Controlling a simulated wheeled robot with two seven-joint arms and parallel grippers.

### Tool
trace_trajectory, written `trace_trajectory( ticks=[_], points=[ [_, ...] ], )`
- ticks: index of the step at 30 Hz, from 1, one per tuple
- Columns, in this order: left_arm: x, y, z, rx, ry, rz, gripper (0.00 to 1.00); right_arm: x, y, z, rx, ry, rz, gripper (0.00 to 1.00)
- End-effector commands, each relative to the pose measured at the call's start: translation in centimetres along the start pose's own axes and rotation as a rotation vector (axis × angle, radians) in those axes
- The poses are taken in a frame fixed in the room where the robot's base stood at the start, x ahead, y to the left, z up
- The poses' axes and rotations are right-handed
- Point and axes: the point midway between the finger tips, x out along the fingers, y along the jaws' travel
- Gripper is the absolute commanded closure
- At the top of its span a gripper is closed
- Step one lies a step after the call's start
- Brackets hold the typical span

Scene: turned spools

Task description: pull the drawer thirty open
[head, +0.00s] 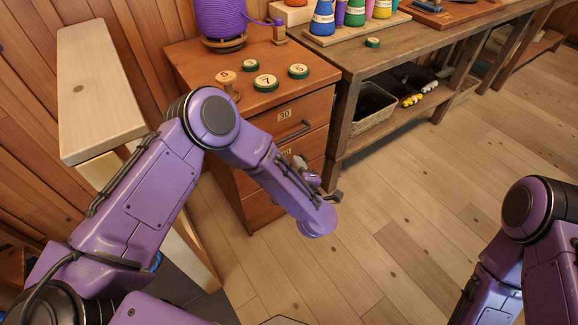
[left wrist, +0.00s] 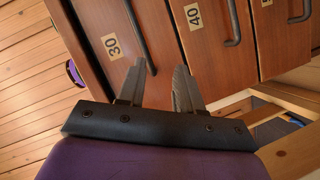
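Drawer thirty (head: 262,127) is the top drawer of the brown wooden cabinet, with a "30" label and a dark bar handle (head: 293,131). It looks shut. In the left wrist view, drawer thirty (left wrist: 90,22) and its handle (left wrist: 138,32) show at the upper left. My left gripper (left wrist: 160,66) is open in front of the cabinet, with one end of that handle showing between its fingertips; I cannot tell whether they touch. In the head view my left gripper (head: 301,163) is partly hidden by my forearm. My right gripper is outside the views.
Round numbered discs (head: 266,83), a small wooden spool (head: 227,84) and a large purple spool (head: 220,20) are on the cabinet top. A workbench (head: 380,45) with a basket (head: 372,106) below stands to the right. Drawer forty (left wrist: 208,40) is beside drawer thirty in the wrist view. The floor at right is clear.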

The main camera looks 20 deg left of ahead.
Motion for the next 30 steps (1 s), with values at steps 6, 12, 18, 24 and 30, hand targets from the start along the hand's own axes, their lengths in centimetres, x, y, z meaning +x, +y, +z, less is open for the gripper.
trace_trajectory(
  ticks=[6,12,18,24,30],
  points=[
    [2.4,2.7,2.3,-0.463,0.298,-0.032,0.65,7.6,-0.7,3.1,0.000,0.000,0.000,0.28],
    [3.6,3.7,1.4,-0.545,0.356,-0.055,0.65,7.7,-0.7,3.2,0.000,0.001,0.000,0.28],
    [7.8,2.9,-0.1,-0.543,0.357,-0.056,0.65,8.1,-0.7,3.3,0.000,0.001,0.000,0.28],
    [11.1,2.5,-1.1,-0.540,0.352,-0.053,0.65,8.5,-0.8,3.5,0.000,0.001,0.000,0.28],
    [12.2,2.5,-1.5,-0.538,0.351,-0.052,0.65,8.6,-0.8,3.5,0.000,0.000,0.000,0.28]
  ],
)
